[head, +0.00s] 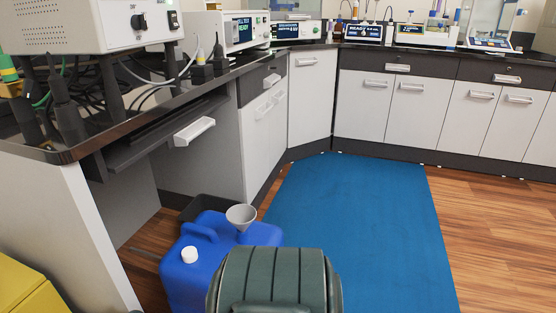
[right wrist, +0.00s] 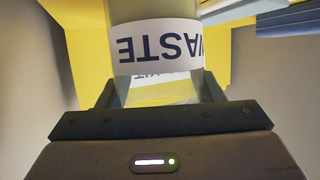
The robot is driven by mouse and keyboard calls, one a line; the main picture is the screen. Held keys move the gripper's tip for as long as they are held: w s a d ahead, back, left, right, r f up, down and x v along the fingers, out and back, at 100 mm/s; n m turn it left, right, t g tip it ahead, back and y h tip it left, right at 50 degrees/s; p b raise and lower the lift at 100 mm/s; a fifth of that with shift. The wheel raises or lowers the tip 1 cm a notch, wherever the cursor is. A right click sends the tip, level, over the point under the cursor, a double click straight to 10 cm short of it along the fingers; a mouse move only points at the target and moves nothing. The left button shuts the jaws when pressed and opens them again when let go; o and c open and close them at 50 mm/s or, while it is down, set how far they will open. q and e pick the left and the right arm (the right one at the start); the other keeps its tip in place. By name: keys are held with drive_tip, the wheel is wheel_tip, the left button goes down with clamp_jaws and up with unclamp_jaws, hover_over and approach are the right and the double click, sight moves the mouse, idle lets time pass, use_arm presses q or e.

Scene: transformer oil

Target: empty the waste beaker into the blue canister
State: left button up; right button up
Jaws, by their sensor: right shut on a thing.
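The blue canister (head: 192,262) stands on the floor at the lower middle of the head view, with a white cap (head: 190,255) on its top. A grey funnel (head: 241,217) sits on the canister's top, wide end up. In the right wrist view my right gripper (right wrist: 160,92) is shut on the clear waste beaker (right wrist: 140,10), one finger on each side. Its white label reads WASTE, upside down in this picture. I cannot tell how much liquid is in the beaker. The beaker and right gripper do not show in the head view. My left gripper is not in view.
A dark green rounded link of mine covers the canister's lower right. A dark tray (head: 200,207) lies behind the canister. The black-topped bench (head: 60,150) with instruments stands at left. A yellow cabinet (head: 30,290) is at lower left. The blue mat (head: 350,215) is clear.

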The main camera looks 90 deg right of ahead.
drive_tip(key=shift+r+p, duration=1.5)
drive_tip(key=shift+r, duration=0.65)
drive_tip(key=o, duration=0.7)
drive_tip(key=shift+c, duration=0.2)
drive_tip(key=c, duration=1)
wheel_tip(320, 180, up, 6)
drive_tip(key=p, duration=0.5)
